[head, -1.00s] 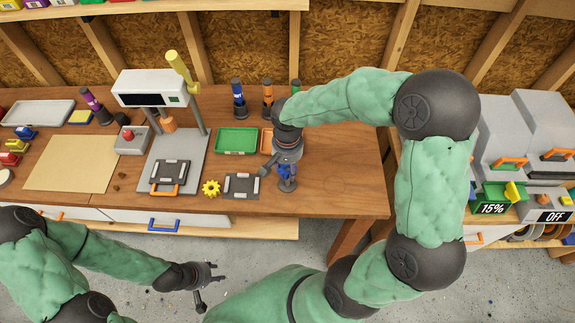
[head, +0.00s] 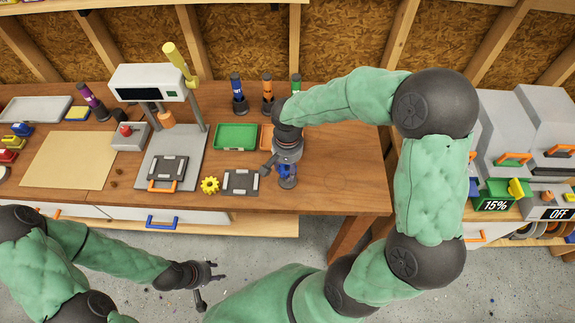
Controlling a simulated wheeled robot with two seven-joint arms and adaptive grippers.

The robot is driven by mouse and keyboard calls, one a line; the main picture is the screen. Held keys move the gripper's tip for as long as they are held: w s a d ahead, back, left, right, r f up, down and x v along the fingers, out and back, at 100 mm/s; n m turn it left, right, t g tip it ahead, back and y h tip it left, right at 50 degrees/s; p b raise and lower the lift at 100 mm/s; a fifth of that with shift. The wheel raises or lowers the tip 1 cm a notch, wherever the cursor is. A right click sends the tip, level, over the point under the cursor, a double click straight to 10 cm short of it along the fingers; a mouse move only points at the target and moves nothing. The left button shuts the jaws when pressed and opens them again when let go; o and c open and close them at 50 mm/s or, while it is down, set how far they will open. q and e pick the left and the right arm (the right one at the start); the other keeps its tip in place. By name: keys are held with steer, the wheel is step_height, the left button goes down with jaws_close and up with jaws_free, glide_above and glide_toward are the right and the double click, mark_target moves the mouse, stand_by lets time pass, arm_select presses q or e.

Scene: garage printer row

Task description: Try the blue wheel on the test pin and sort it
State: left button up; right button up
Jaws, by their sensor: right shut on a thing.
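The blue wheel (head: 287,170) is at the fingertips of my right gripper (head: 287,167), which points down and is shut on it. The wheel is right above or around the test pin, whose dark round base (head: 287,183) shows below it on the table. The pin itself is hidden, so I cannot tell whether the wheel is seated on it. A green tray (head: 236,137) stands behind and to the left. An orange tray (head: 266,138) beside it is partly hidden by my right arm. My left gripper (head: 208,283) is open and empty, low in front of the table.
A yellow gear (head: 209,185) and a dark plate (head: 240,182) lie left of the pin. A press (head: 170,155) with a white head stands further left. Several coloured tubes stand behind the trays. The table's right end is clear.

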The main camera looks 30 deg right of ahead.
steer(key=shift+f+b, duration=0.8)
steer(key=shift+f, duration=0.2)
steer(key=shift+r, duration=0.2)
stand_by(0.6)
steer(key=shift+r+p, duration=0.75)
steer(key=shift+r, duration=0.15)
steer(key=shift+f+b, duration=0.9)
steer(key=shift+f, duration=0.2)
steer(key=shift+r, duration=0.15)
stand_by(0.8)
steer(key=shift+r+p, duration=1.45)
steer(key=shift+r, duration=0.45)
steer(key=shift+s+f, duration=0.1)
